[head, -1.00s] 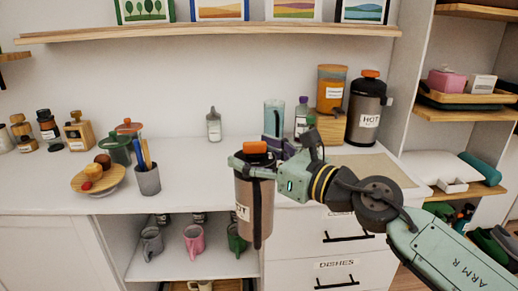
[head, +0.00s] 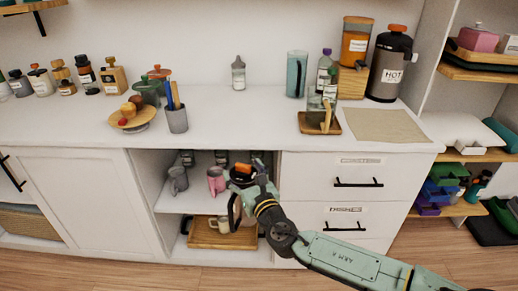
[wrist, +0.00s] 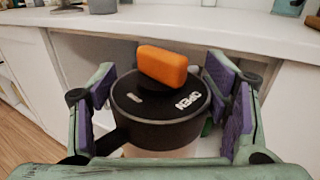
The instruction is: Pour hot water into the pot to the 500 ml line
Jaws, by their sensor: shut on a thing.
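My gripper (head: 262,178) is shut on a dark-lidded flask (head: 243,176) with an orange top. It holds the flask low, in front of the open shelf below the counter. In the wrist view, the black lid (wrist: 160,104) shows between the purple-padded fingers, with "OPEN" upside down on it; the flask's body below is mostly hidden. A clear glass pot (head: 315,113) with a wooden handle stands on a wooden board (head: 303,127) on the counter. Its level line is too small to read. Another dark flask (head: 384,88), labelled HOT, stands at the counter's right.
An orange-filled jar (head: 355,48), a bottle (head: 323,66) and a teal pitcher (head: 296,75) stand behind the pot. A beige mat (head: 375,126) lies clear to its right. Mugs (head: 179,180) and a tray (head: 205,237) occupy the open shelves. The middle counter is clear.

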